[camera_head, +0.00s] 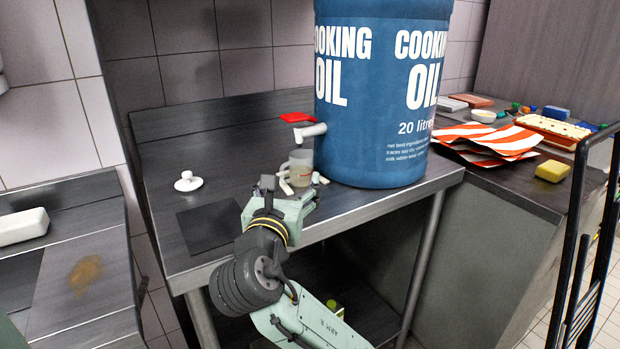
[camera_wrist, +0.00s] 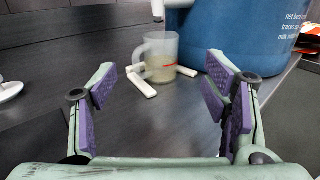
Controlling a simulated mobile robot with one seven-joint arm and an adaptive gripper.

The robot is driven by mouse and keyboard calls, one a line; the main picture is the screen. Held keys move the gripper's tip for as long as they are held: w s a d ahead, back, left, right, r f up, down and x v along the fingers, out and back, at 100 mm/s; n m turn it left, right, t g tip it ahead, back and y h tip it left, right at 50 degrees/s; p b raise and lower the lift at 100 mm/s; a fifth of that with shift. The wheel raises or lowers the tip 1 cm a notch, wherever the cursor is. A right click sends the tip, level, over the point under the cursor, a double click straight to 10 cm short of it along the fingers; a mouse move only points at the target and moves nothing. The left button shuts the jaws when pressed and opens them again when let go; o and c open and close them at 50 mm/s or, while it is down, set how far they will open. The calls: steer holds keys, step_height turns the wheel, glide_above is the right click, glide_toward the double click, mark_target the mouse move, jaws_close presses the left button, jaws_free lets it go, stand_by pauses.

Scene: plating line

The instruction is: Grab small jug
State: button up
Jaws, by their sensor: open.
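The small jug (camera_head: 301,167) is translucent with a handle on its left side. It stands upright on the steel table (camera_head: 165,160), below the tap (camera_head: 309,131) of the blue cooking oil drum (camera_head: 352,150). In the wrist view the jug (camera_wrist: 161,58) stands ahead of my open gripper (camera_wrist: 167,90), between and beyond its purple-padded fingers, not touched. A red line and a little pale content show in the jug. White stick-like pieces (camera_wrist: 142,84) lie beside its base on both sides. In the head view my gripper (camera_head: 283,190) partly hides the jug's lower area.
A white lid-like piece with a knob (camera_head: 188,182) lies on the table to the left. A dark square mat (camera_head: 212,226) lies near the front edge. The big drum stands close on the jug's right. Striped cloths (camera_head: 487,140) and a yellow sponge (camera_head: 552,171) lie on the right counter.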

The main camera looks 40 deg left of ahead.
mark_target(299, 162)
steer(key=p+x, duration=0.2)
steer(key=x, duration=0.8)
steer(key=shift+w+a, duration=0.1)
steer(key=shift+w, duration=0.25)
steer(key=shift+c, duration=0.4)
steer(key=c, duration=1.2)
steer(key=shift+c, duration=0.3)
steer(key=shift+r+p, duration=0.25)
steer(key=shift+p, duration=0.1)
